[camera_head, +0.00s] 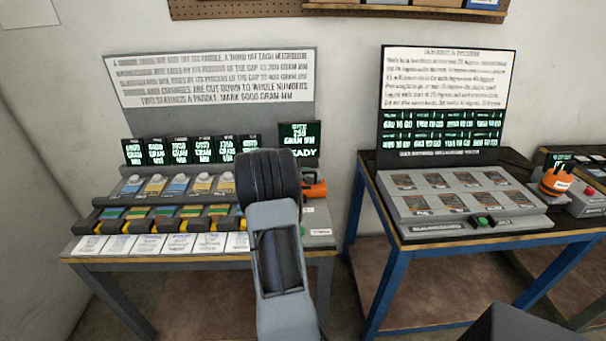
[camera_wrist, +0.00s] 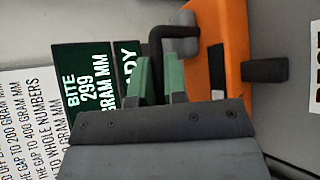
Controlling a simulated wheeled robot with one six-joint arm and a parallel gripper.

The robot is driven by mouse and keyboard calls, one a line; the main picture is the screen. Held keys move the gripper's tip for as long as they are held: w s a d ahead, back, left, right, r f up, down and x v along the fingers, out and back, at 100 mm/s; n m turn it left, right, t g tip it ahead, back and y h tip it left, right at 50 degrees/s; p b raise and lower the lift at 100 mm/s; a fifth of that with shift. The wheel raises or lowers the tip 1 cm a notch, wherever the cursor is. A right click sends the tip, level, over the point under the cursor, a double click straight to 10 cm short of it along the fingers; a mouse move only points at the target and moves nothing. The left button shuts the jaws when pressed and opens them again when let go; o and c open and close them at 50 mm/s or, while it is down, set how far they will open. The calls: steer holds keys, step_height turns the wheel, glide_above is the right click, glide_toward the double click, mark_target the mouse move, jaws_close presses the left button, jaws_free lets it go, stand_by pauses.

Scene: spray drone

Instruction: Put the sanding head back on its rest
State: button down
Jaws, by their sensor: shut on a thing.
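The sanding head appears to be the orange tool (camera_wrist: 228,45) with dark and grey parts, at the upper right of the wrist view. Part of it shows in the head view (camera_head: 316,189), just right of my arm at the left bench's right end. My gripper (camera_wrist: 160,75) has two green fingers shut on the tool's dark bent bar (camera_wrist: 156,48). My arm hides the gripper in the head view. A white label (camera_wrist: 316,65) with cut-off lettering lies at the wrist view's right edge. I cannot tell whether the tool touches a rest.
The left bench (camera_head: 200,262) holds a row of pads (camera_head: 165,217), white cards and small green-lit screens. A larger green-lit screen (camera_head: 299,140) stands behind my arm. A second blue-legged bench (camera_head: 440,235) with a panel stands right, across a gap.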

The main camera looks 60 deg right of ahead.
steer(key=c, duration=1.2)
jaws_free()
steer(key=shift+o, duration=0.2)
steer(key=shift+r, duration=0.1)
steer(key=b+v, duration=0.2)
steer(key=v, duration=1)
steer(key=s+a+t+y, duration=0.2)
steer(key=a+y, duration=0.2)
steer(key=a, duration=0.9)
steer(key=s+a+f+m+t+y, duration=0.1)
steer(key=s+a+t+y, duration=0.1)
steer(key=a, duration=1.1)
steer(key=s+a+f+m+t+y, duration=0.1)
steer(key=s+a+y, duration=0.3)
steer(key=a, duration=1)
steer(key=t+y, duration=0.1)
steer(key=y, duration=0.2)
steer(key=shift+s+t, duration=0.2)
steer(key=shift+t, duration=0.2)
step_height(320, 180, up, 3)
steer(key=p, duration=0.3)
steer(key=shift+d+r, duration=0.1)
steer(key=shift+r, duration=0.1)
